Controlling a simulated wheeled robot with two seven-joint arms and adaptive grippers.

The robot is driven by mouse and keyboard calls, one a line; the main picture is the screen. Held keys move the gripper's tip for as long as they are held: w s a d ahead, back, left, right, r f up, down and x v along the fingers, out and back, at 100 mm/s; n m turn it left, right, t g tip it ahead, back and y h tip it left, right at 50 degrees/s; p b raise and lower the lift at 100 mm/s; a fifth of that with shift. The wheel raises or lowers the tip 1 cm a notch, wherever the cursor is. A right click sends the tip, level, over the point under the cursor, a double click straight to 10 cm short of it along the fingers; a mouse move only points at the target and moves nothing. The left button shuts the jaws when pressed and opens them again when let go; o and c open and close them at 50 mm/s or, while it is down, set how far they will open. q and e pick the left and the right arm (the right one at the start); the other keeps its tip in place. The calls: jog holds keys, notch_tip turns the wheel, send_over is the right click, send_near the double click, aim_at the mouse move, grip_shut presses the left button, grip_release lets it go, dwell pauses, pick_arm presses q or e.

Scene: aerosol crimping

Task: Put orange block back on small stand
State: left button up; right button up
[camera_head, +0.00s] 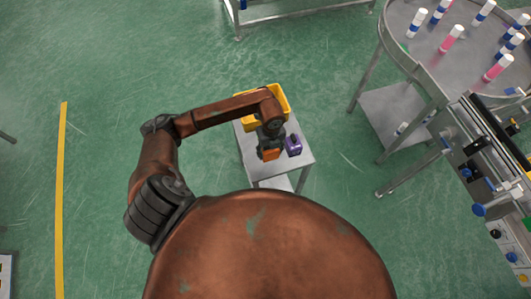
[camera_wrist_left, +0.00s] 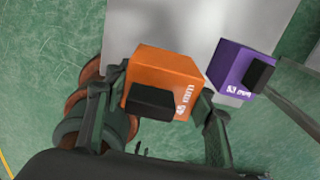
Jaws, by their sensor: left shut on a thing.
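The orange block (camera_wrist_left: 165,72) is between the fingers of my left gripper (camera_wrist_left: 160,108) in the left wrist view, with a black part on its near side. My left gripper is shut on it. In the head view the orange block (camera_head: 271,154) shows just below my left gripper (camera_head: 269,146), over the front part of the small stand (camera_head: 299,160). I cannot tell whether the block touches the stand's top. The stand's grey top (camera_wrist_left: 185,25) also shows behind the block in the wrist view. My right gripper is in neither view.
A purple block (camera_head: 293,145) stands on the stand right of the orange block, close to my gripper's finger. A yellow bin (camera_head: 285,103) sits at the stand's back. A round table (camera_head: 425,55) with several cans and a machine (camera_head: 480,160) stand to the right.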

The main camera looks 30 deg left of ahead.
aim_at(266, 151)
pick_arm(q)
jog(key=shift+w+a+f, duration=0.2)
jog(key=shift+a+f, duration=0.9)
jog(key=shift+f, duration=0.15)
jog(key=shift+a+f, duration=0.15)
jog(key=shift+f, duration=1.6)
jog(key=shift+f, duration=0.1)
jog(key=o, duration=1.4)
notch_tip(266, 151, up, 12)
jog(key=shift+r, duration=0.1)
